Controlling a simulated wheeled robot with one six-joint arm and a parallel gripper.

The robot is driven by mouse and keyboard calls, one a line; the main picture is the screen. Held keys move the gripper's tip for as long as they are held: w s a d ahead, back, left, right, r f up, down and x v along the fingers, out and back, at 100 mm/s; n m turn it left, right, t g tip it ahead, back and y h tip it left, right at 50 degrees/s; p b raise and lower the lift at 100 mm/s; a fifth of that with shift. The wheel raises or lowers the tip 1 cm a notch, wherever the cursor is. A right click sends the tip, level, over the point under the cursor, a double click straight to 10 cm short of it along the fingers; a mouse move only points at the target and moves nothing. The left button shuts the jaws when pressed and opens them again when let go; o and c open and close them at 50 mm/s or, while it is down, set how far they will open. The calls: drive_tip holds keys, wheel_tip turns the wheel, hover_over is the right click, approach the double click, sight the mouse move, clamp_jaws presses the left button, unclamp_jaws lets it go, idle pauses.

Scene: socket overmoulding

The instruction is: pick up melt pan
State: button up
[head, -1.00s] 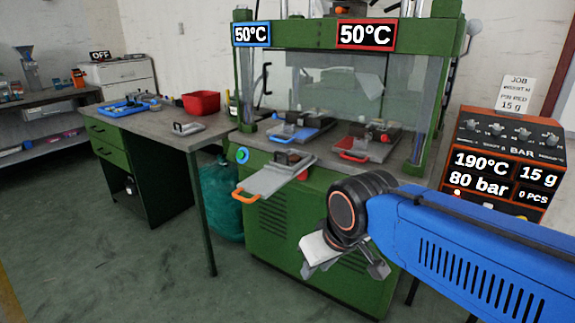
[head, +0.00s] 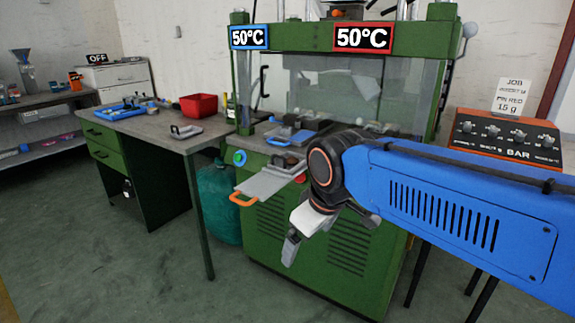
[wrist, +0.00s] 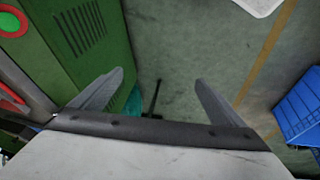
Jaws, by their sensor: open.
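I cannot make out the melt pan for certain in either view. A flat grey plate with an orange handle (head: 268,183) juts out from the front of the green press. A small grey metal piece with a handle (head: 186,131) lies on the workbench; I cannot tell if either is the pan. My gripper (head: 328,236) is in front of the press, low and to the right of the plate. In the wrist view my gripper (wrist: 158,78) is open with nothing between its fingers, above bare floor.
The green press (head: 300,245) stands close behind my arm. The workbench (head: 150,125) with a red bin (head: 199,105) is to the left. An orange control box (head: 508,140) is at right. A blue crate (wrist: 298,108) shows in the wrist view. Floor in front is open.

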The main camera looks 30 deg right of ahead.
drive_tip(key=w+d+r+n+g+h, duration=0.1)
drive_tip(key=w+d+r+n+h, duration=0.15)
drive_tip(key=w+r+n, duration=0.95)
wheel_tip(320, 180, up, 8)
drive_tip(key=n+g, duration=0.1)
drive_tip(key=n, duration=0.7)
hover_over(284, 158)
drive_tip(key=a, duration=0.3)
drive_tip(key=shift+h, duration=0.45)
drive_tip(key=x, duration=1.1)
drive_tip(key=shift+w+f, duration=0.2)
drive_tip(key=shift+f, duration=0.15)
drive_tip(key=shift+x, duration=2.75)
drive_tip(key=shift+a+f, duration=0.1)
drive_tip(key=shift+a, duration=0.05)
drive_tip(key=c, duration=1.2)
drive_tip(key=shift+c, duration=0.2)
